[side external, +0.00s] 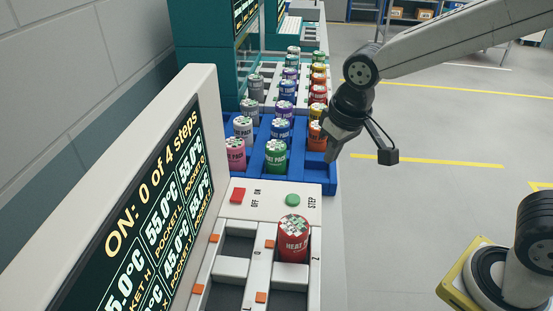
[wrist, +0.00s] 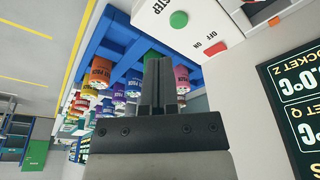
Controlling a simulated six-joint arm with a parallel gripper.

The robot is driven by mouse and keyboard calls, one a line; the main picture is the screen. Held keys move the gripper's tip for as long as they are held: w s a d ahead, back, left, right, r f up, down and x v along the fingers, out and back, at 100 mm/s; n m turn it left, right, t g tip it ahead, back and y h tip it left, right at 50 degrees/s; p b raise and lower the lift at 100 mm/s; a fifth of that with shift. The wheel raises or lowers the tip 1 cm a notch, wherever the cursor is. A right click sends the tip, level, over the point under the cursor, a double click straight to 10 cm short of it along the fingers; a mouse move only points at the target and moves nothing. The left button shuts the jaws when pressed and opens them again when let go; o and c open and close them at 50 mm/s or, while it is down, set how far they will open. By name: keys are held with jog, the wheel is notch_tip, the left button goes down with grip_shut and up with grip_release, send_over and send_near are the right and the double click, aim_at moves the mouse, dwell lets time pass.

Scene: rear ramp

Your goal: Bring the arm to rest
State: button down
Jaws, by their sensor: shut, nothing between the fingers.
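My gripper (side external: 336,150) hangs beside the right edge of the blue tray in the side external view, next to an orange heat pack. In the wrist view my gripper (wrist: 158,72) points up the picture with its two fingers together and nothing between them. The arm reaches in from the upper right. A red heat pack (side external: 293,242) stands in a pocket of the white heater panel (side external: 230,205), apart from my gripper.
The blue tray (side external: 313,183) holds several coloured heat packs, with more in racks behind. The panel has a green STEP button (side external: 292,200) and a red OFF/ON switch (side external: 238,195). A tall display (side external: 150,215) reads "ON: 0 of 4 steps". Open floor lies to the right.

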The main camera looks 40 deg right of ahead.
jog(key=s+d+f, duration=0.5)
jog(key=d+f, duration=0.3)
jog(key=f, duration=0.2)
jog(key=shift+s+d, duration=0.15)
jog(key=shift+s, duration=0.2)
jog(key=shift+w, duration=0.1)
dwell(1.4)
jog(key=w+a+r+n+t, duration=0.6)
jog(key=w+a+r+n, duration=0.1)
jog(key=w+a, duration=0.4)
jog(key=shift+a+n+t+h, duration=0.2)
jog(key=shift+n+t+h, duration=0.1)
jog(key=shift+n+t, duration=0.1)
dwell(0.5)
jog(key=shift+r, duration=0.1)
dwell(0.6)
